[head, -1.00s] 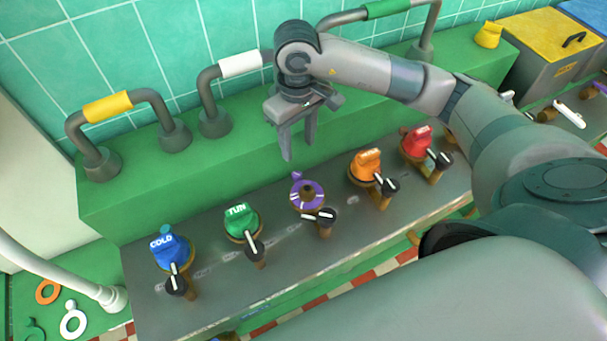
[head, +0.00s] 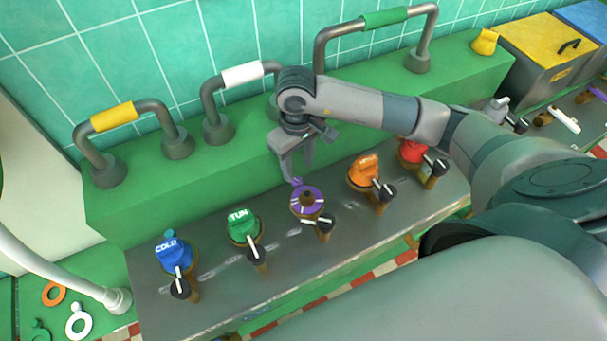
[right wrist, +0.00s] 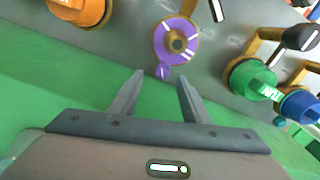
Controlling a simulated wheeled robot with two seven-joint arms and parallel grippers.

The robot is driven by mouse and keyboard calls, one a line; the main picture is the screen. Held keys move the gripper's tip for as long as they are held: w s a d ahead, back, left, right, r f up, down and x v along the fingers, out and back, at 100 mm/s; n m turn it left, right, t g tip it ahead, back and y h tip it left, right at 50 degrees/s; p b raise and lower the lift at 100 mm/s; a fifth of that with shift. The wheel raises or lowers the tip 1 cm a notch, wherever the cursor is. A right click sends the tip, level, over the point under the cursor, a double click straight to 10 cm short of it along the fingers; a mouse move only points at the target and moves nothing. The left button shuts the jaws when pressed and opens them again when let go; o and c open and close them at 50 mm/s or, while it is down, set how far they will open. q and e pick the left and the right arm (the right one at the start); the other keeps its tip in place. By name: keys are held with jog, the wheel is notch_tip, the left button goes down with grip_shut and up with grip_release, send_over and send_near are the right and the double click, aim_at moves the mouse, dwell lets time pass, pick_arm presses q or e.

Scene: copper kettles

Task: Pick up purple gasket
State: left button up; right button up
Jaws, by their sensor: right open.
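The purple gasket (head: 306,201) is a flat ring with white marks and a small tab, seated around a brass stub on the grey counter, between the green TUN cap and the orange cap. In the right wrist view the gasket (right wrist: 176,42) lies just beyond the fingertips, its tab pointing toward them. My right gripper (head: 298,176) is open and empty, its fingers pointing down just behind the gasket's tab. The two fingers (right wrist: 160,80) are apart, with the tab ahead of the gap between them. I cannot tell whether a finger touches the tab. My left gripper is not in view.
A green TUN cap (head: 243,224) and a blue COLD cap (head: 174,254) stand to the left. An orange cap (head: 364,172) and a red cap (head: 412,150) stand to the right. Black-handled taps (head: 318,222) line the counter front. A green ledge (head: 130,213) runs behind.

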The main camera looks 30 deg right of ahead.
aim_at(296, 179)
jog(key=shift+a+f+p, duration=0.1)
jog(key=shift+f+p, duration=0.15)
jog(key=shift+p, duration=0.1)
notch_tip(296, 179, down, 3)
jog(key=shift+a+r+p, duration=0.1)
jog(key=shift+a+p, duration=0.05)
jog(key=shift+p, duration=0.7)
jog(key=shift+w+f, duration=0.1)
jog(key=shift+f, duration=0.55)
jog(key=c, duration=1.1)
